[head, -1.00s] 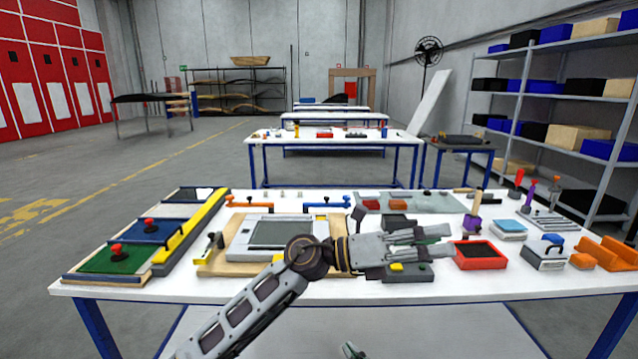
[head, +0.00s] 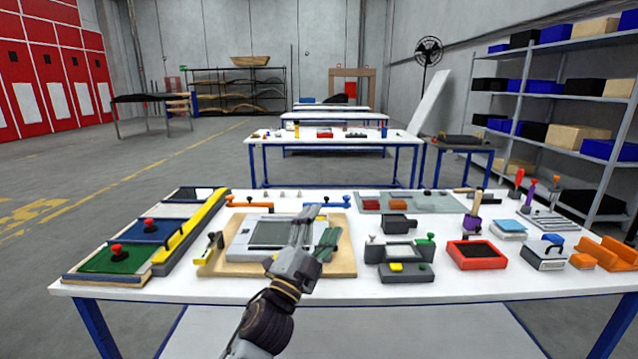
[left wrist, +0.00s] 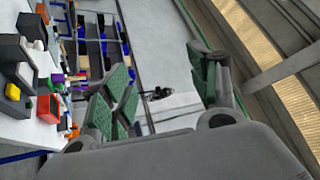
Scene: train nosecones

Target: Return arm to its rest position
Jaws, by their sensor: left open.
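My left gripper (head: 317,231) is open and empty in the head view. It is in front of the grey framed panel (head: 268,234) on its wooden board (head: 340,262), covering part of both. In the left wrist view its two green-padded fingers (left wrist: 160,92) are spread wide with nothing between them. The left arm rises from the bottom of the head view. My right gripper is not in view.
A grey device with a yellow button (head: 398,267), a red tray (head: 477,253) and orange blocks (head: 606,251) stand at right. Shelves (head: 560,90) stand behind.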

